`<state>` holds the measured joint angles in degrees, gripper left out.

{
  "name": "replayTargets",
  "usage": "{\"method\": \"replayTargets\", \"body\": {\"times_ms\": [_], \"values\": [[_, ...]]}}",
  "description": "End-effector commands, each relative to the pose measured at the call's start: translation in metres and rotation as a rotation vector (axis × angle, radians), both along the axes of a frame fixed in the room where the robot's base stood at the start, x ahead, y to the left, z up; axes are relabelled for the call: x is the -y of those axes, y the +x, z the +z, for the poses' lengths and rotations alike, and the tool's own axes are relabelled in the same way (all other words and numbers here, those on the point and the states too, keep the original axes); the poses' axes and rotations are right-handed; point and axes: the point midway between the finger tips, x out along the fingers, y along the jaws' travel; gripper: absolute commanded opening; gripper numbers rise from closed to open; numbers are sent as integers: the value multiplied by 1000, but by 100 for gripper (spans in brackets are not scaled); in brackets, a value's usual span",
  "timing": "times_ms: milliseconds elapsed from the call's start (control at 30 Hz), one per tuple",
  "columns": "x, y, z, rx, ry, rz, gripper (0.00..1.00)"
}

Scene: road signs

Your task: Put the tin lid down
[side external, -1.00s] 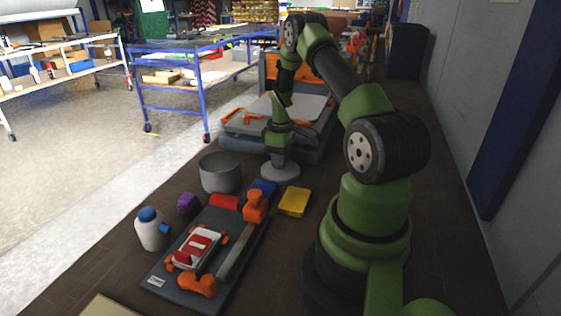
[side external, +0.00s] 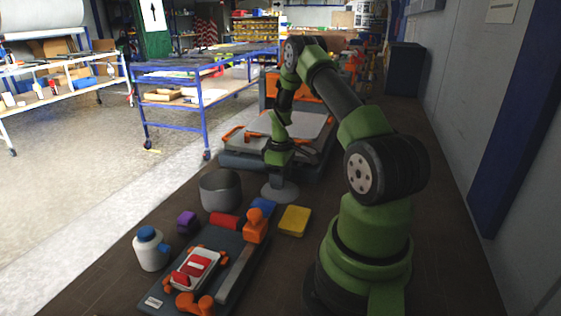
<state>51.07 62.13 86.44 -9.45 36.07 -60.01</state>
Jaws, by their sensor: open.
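The tin lid, a flat grey disc (side external: 281,193), is right below my gripper (side external: 280,174), just right of the open grey tin (side external: 220,191). The lid looks level and appears to be at or very near the dark table top; I cannot tell if a small gap is under it. My gripper points down over the lid's middle and is open, though its fingers are small and dark here. Whether they touch a knob on the lid is hidden.
A blue block (side external: 263,206) and a yellow block (side external: 295,220) are close in front of the lid. A red cylinder (side external: 225,220), a purple block (side external: 187,222), a white bottle (side external: 150,252) and a grey board (side external: 222,293) with orange clamps lie nearer. A grey-and-orange machine (side external: 235,160) stands behind.

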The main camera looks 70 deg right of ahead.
Motion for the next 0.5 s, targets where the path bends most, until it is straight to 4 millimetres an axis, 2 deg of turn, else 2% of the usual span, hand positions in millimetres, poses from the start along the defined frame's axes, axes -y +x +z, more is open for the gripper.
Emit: {"method": "replayTargets", "body": {"times_ms": [300, 500], "values": [[0, 1, 70, 4, -5, -1, 47], [0, 0, 101, 2, -3, 0, 47]]}}
